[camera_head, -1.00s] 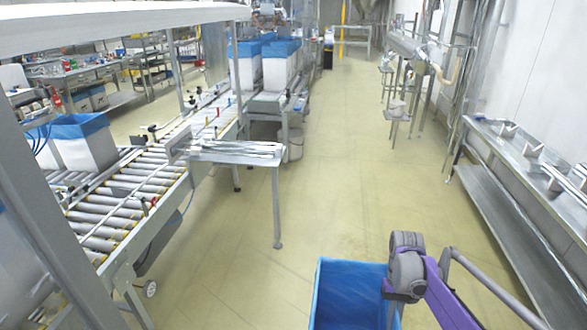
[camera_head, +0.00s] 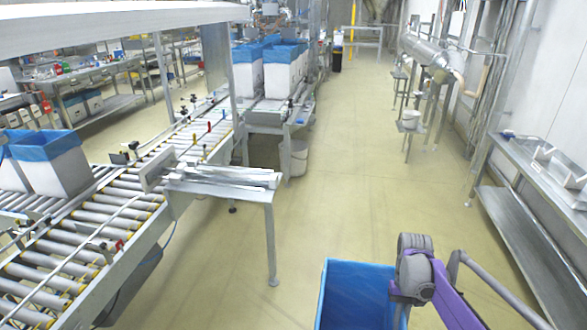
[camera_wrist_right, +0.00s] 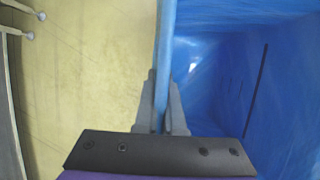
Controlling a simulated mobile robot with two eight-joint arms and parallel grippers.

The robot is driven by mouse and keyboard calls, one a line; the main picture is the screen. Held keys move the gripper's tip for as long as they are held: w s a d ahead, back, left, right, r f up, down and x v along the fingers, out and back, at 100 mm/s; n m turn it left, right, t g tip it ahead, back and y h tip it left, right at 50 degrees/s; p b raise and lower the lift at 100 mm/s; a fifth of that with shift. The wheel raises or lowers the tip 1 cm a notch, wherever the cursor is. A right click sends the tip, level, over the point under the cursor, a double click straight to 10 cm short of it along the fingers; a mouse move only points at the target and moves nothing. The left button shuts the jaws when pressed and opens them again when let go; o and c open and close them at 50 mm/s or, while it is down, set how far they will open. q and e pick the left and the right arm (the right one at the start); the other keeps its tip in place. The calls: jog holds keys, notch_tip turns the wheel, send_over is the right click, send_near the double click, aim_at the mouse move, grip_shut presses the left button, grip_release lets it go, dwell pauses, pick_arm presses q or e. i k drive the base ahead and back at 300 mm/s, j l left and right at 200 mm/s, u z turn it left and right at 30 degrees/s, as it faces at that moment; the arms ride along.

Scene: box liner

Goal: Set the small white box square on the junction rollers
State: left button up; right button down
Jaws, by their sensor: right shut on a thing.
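My right gripper (camera_wrist_right: 162,88) is shut on one wall of a blue-lined box (camera_wrist_right: 225,75), with a finger on each side of it. In the head view the same box (camera_head: 352,295) hangs upright at the bottom centre, open at the top and cut off by the frame; blue liner covers what shows of it, and its white outside is hidden. The right gripper is largely hidden there behind my purple arm. The conveyor rollers (camera_head: 70,249) lie at lower left, apart from the box. My left gripper is not in view.
White boxes with blue liners (camera_head: 57,170) stand on the rollers at left. A metal table (camera_head: 222,181) juts from the conveyor into the aisle. A steel bench (camera_head: 540,163) runs along the right wall. The yellow floor (camera_head: 335,180) between is clear.

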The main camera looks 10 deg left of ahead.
aim_at(122, 202)
jog(key=i+u, duration=0.1)
jog(key=i, duration=1)
jog(key=i+j+z, duration=0.15)
jog(key=i+z, duration=0.25)
jog(key=i, duration=0.35)
jog(key=z, duration=7.25)
